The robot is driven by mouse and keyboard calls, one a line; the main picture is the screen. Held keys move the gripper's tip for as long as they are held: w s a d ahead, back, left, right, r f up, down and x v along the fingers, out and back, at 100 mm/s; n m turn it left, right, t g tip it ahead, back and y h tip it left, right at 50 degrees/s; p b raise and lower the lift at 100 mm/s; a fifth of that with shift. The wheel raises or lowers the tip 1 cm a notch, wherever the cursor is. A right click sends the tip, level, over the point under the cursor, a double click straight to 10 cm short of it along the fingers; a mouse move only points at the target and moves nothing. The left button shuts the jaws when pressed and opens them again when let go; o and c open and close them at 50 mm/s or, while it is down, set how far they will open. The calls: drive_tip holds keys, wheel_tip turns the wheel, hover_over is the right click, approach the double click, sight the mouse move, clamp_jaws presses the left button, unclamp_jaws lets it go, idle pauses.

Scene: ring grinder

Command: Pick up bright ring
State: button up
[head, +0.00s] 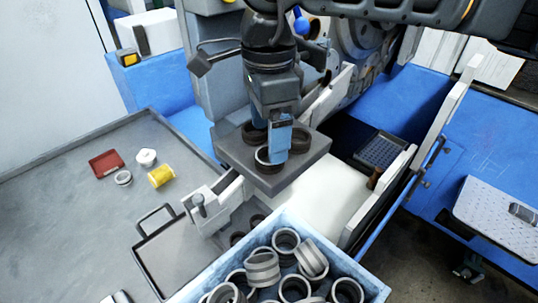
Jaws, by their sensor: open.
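A bright ring (263,164) with a shiny silver rim sits on a dark grey square plate (284,183) in the middle of the view. Two darker rings, a left one (252,134) and a right one (300,140), sit behind it on the same plate. My gripper (274,146) points down over the plate with its blue fingers apart. One finger is low at the bright ring and covers part of its right side. I cannot tell whether it touches the ring or reaches inside it.
A blue bin (208,279) full of grey rings stands in front of the plate. A grey table (70,200) at left holds a yellow cylinder (161,176), a red tray (106,163) and a small ring (123,178). Machine parts crowd the back and right.

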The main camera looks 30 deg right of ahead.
drive_tip(key=shift+s+f+p, duration=0.2)
drive_tip(key=shift+f+p, duration=0.3)
drive_tip(key=shift+f, duration=1.65)
drive_tip(key=c, duration=1.2)
